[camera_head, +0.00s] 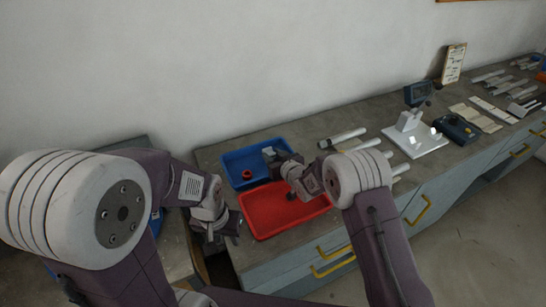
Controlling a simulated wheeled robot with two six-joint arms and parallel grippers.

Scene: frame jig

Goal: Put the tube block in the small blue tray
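The small blue tray (234,158) lies on the bench, directly behind a red tray (262,222). A small red ring-like part (247,174) sits inside the blue tray. A grey piece (268,151) shows at the right part of the blue tray, beside my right gripper; I cannot tell whether it is the tube block or part of the gripper. My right gripper (284,170) is over the border of the two trays, its fingers too small to read. My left gripper (230,228) hangs left of the red tray, near the bench end; its opening is unclear.
Light tubes (346,136) lie on the bench right of the trays. Further right stand a white-based device with a dark head (418,94), a dark blue box (455,128), and several flat pieces and tubes. Drawers with yellow handles (335,258) front the bench. A wall closes the back.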

